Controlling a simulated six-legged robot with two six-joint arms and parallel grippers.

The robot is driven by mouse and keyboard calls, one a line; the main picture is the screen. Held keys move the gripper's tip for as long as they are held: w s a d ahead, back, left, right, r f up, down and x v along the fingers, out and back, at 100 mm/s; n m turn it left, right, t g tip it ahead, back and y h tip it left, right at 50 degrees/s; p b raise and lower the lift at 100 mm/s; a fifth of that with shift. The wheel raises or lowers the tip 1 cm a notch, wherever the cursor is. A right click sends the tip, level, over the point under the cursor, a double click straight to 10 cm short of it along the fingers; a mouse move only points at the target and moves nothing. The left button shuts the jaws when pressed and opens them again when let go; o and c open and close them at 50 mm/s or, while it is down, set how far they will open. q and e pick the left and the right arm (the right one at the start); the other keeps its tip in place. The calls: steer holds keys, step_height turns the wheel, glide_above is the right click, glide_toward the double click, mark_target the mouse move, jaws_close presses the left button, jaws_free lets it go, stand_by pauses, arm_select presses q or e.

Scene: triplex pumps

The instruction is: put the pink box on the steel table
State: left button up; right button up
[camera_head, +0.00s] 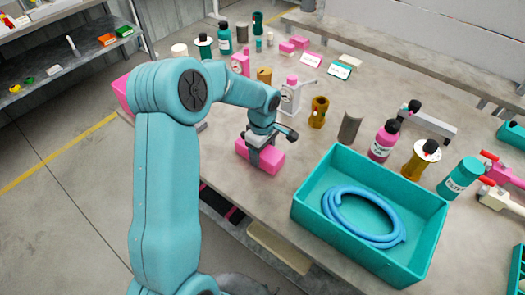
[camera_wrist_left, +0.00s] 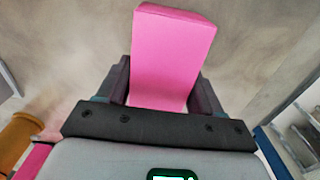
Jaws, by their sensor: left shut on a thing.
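The pink box (camera_head: 272,163) is at the front edge of the grey table (camera_head: 245,190), in the middle of the head view. My left gripper (camera_head: 257,150) reaches it from above and is shut on it. In the left wrist view the pink box (camera_wrist_left: 175,45) fills the space between the two dark fingers and stands out beyond them. I cannot tell whether its underside touches the tabletop. My right gripper is not in view.
A teal crate (camera_head: 318,211) with a coiled blue hose (camera_head: 335,200) stands right of the box. Behind are a white gauge stand (camera_head: 290,97), a brass fitting (camera_head: 318,112), a grey half-pipe (camera_head: 349,128) and a pink bottle (camera_head: 384,142). Another bench (camera_head: 400,57) runs along the back.

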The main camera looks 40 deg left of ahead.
arm_select(q)
steer(key=shift+f, duration=0.15)
steer(key=o, duration=1.1)
steer(key=shift+w, duration=0.1)
steer(key=shift+o, duration=0.2)
steer(key=shift+r, duration=0.35)
step_height(320, 180, up, 12)
steer(key=shift+f, duration=0.15)
